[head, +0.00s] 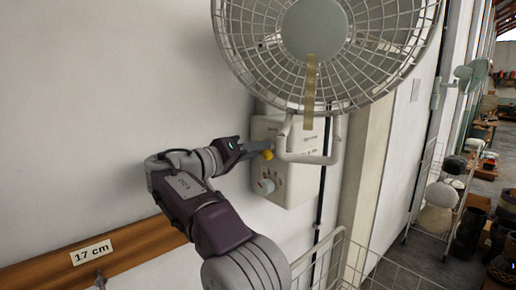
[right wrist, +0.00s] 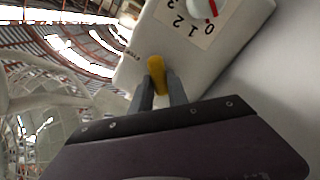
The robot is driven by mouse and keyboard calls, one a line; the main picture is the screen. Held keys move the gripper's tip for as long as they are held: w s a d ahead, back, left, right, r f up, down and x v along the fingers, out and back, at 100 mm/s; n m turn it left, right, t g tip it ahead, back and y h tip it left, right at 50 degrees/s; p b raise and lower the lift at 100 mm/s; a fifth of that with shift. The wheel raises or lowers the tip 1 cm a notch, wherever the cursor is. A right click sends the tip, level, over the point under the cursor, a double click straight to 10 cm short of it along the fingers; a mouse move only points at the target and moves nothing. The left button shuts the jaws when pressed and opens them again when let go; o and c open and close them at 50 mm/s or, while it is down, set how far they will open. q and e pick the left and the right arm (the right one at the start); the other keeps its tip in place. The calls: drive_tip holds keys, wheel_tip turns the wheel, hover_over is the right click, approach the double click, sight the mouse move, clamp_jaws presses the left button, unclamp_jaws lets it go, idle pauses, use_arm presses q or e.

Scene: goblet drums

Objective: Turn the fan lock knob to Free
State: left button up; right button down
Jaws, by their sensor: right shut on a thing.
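The wall fan (head: 315,30) has a round wire cage and a white control box (head: 290,185) below it. A small yellow lock knob (head: 267,154) sits on the upper part of the box; it also shows in the right wrist view (right wrist: 156,66). My right gripper (head: 258,147) comes in from the left and is shut on the yellow knob, one finger on each side. The fingers hide part of the knob. A white dial with a red mark (right wrist: 203,8) sits beside the numbers 0 to 3. The lock's lettering is too small to read. My left gripper is not in view.
A white bent tube (head: 308,158) hangs in front of the box, close to the right of my gripper. A wire rack (head: 345,262) stands below. A wooden rail (head: 130,255) marked 17 cm runs along the wall at left.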

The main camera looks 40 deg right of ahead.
drive_tip(key=shift+f+n+p, duration=0.2)
drive_tip(key=shift+n+p, duration=0.45)
drive_tip(key=shift+n, duration=1.65)
drive_tip(key=shift+f+n+p, duration=0.2)
drive_tip(key=shift+n+p, duration=0.4)
drive_tip(key=shift+n, duration=1.7)
drive_tip(key=shift+w, duration=0.1)
drive_tip(key=c, duration=1.4)
unclamp_jaws()
drive_tip(key=shift+o, duration=0.6)
drive_tip(key=shift+d+r, duration=0.1)
drive_tip(key=s+a+b, duration=0.1)
drive_tip(key=a, duration=0.8)
drive_tip(key=shift+b, duration=0.3)
